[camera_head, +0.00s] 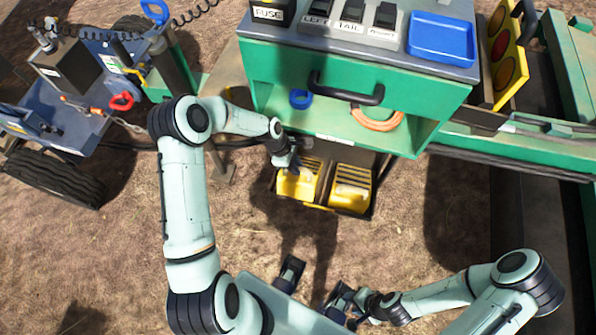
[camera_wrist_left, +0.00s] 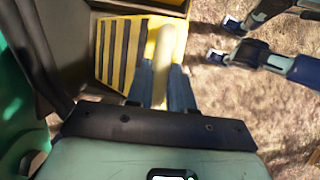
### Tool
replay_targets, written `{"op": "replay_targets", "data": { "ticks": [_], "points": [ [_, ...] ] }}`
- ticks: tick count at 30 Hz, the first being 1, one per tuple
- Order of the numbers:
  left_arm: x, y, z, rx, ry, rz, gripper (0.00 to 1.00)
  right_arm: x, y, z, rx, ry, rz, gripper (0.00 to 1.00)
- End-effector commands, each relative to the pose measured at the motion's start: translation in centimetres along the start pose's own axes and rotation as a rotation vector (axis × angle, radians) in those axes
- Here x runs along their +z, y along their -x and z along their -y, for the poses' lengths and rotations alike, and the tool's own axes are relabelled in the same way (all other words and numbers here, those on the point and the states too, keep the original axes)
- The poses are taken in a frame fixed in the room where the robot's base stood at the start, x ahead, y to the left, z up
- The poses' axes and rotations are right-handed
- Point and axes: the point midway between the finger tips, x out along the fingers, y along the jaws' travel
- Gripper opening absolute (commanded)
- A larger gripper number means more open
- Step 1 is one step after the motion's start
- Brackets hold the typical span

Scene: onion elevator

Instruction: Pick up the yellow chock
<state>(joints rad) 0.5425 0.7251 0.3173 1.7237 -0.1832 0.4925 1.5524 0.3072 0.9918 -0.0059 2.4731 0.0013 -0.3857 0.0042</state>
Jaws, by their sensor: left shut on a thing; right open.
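Two yellow chocks with dark ribbed faces sit side by side in a dark holder low on the green cart, the left chock (camera_head: 297,186) and the right chock (camera_head: 350,187). My left gripper (camera_head: 287,163) is at the left chock from above. In the left wrist view, its two dark fingers (camera_wrist_left: 160,88) are closed around the pale yellow handle bar (camera_wrist_left: 171,45) beside a striped yellow face (camera_wrist_left: 120,48). The chock still appears to be within the holder. My right gripper (camera_head: 342,299) is low near my base, open and away from the chocks.
The green cart (camera_head: 340,62) overhangs the holder, with a black handle (camera_head: 346,90) and an orange cable coil (camera_head: 377,120). A blue trailer (camera_head: 90,95) with a black wheel (camera_head: 50,178) stands at left. The dirt ground before the holder is clear.

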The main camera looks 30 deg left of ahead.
Motion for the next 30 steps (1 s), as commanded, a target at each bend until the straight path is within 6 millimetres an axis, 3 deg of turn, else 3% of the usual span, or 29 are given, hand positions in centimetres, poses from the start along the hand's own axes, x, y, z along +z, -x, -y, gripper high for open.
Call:
{"op": "replay_targets", "data": {
  "ticks": [6, 21, 30],
  "points": [
    [0.6, 1.1, 0.2, 0.006, -0.005, 0.0, 0.0, 0.0, 0.0, 0.0, 0.0, 0.0, 0.0, 0.43],
    [2.7, 6.2, 0.2, 0.006, -0.004, 0.001, 0.0, 0.0, 0.3, 0.1, 0.0, 0.0, -0.001, 0.43],
    [2.9, 6.6, 1.9, 0.003, -0.003, 0.002, 0.0, 0.0, 0.2, 0.1, 0.0, 0.0, -0.001, 0.43]
  ]
}}
